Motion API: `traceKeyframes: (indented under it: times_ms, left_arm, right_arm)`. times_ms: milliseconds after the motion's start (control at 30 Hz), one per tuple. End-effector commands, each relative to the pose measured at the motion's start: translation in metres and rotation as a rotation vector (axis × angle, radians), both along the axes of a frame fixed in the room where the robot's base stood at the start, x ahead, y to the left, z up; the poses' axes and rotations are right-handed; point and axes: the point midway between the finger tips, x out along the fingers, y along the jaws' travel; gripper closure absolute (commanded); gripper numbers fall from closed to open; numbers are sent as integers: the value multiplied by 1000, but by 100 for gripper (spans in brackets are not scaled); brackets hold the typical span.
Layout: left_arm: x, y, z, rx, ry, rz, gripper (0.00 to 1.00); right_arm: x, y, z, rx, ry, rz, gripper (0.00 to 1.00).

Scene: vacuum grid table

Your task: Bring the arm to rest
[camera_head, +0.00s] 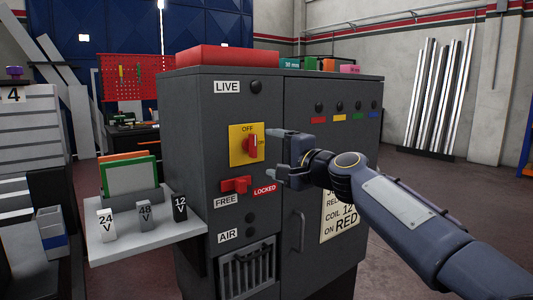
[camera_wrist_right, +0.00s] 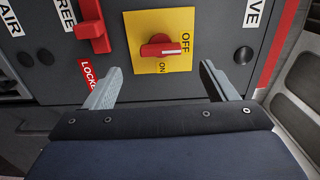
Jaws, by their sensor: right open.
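My right gripper (camera_head: 268,157) is open and empty in front of the dark grey cabinet (camera_head: 335,88). Its fingers point at the cabinet front, one above the other, near the red rotary switch (camera_head: 252,147) on its yellow plate (camera_head: 236,154). In the right wrist view the switch (camera_wrist_right: 160,48) shows beyond the open fingers (camera_wrist_right: 161,72), with a gap on each side. Its handle points toward OFF. The red lever (camera_head: 235,185) sits below, between the FREE and LOCKED labels; it also shows in the wrist view (camera_wrist_right: 92,30). My left gripper is not in view.
A side shelf (camera_head: 150,240) at the cabinet's left holds tags marked 24 V (camera_head: 106,226), 48 V (camera_head: 145,215) and 12 V (camera_head: 180,208). A cabinet handle (camera_head: 299,231) is below my right arm. Open floor (camera_head: 440,185) lies to the right.

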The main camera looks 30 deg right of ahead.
Motion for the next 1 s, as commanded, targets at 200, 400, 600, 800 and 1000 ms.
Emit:
traceKeyframes:
  times_ms: [200,400,600,800,1000]
  left_arm:
    - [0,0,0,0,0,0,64]
    - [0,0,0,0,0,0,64]
    - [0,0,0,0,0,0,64]
    - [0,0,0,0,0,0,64]
    - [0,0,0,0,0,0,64]
  right_arm:
    - [-3,0,-1,0,1,1,21]
    - [-3,0,0,0,1,0,21]
    - [-4,2,-2,-5,5,4,21]
    - [-39,43,-49,-171,115,115,21]
    - [-121,110,-155,-498,318,358,21]
